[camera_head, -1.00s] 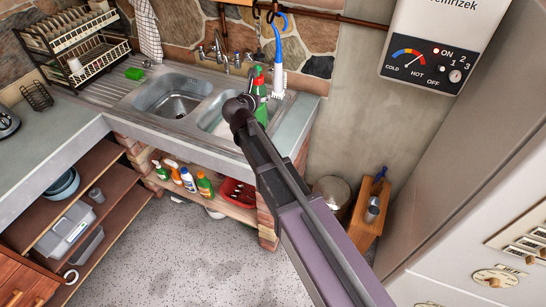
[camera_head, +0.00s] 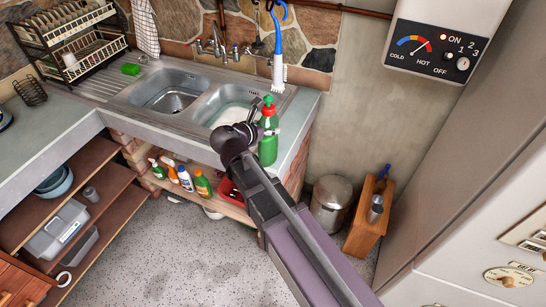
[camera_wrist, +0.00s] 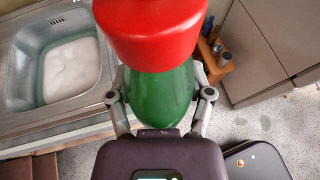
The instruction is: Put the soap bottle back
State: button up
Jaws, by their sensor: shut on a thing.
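The soap bottle (camera_head: 268,148) is green with a red cap and a green tip. It is held about upright at the right of the sink, in front of the counter's front edge in the head view. My gripper (camera_wrist: 160,98) has a finger on each side of the green body, which also fills the middle of the wrist view (camera_wrist: 165,92). The red cap is above the fingers. The bottle's base is hidden in the wrist view. The head view shows the arm reaching up to the bottle's left side, hiding part of the gripper.
The sink (camera_head: 200,85) has two basins, the right one with whitish water. Below, a shelf (camera_head: 232,211) holds several bottles and a red basin (camera_head: 231,192). A metal bin (camera_head: 331,203) and wooden stand (camera_head: 366,222) are at the right. The speckled floor is open in front.

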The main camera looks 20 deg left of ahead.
aim_at(273, 143)
jog(key=shift+m+h, duration=0.8)
jog(key=shift+h, duration=0.1)
jog(key=s+d, duration=0.1)
jog(key=s+d+f+b, duration=0.1)
jog(key=s, duration=0.1)
jog(key=s+d+f, duration=0.1)
jog(key=shift+s+b, duration=0.15)
jog(key=shift+b, duration=0.15)
jog(key=w+a+f+b, duration=0.1)
jog(key=w+a, duration=0.3)
jog(key=w, duration=0.8)
jog(key=shift+w+f, duration=0.2)
jog(key=shift+w, duration=0.2)
jog(key=shift+a, duration=0.1)
jog(key=shift+w+a+f+b, duration=0.25)
jog(key=shift+w+f+b, duration=0.4)
jog(key=shift+f+b, duration=0.35)
jog(key=shift+w+a+f+b, duration=0.2)
jog(key=shift+w+f+b, duration=0.4)
jog(key=shift+f+b, duration=0.4)
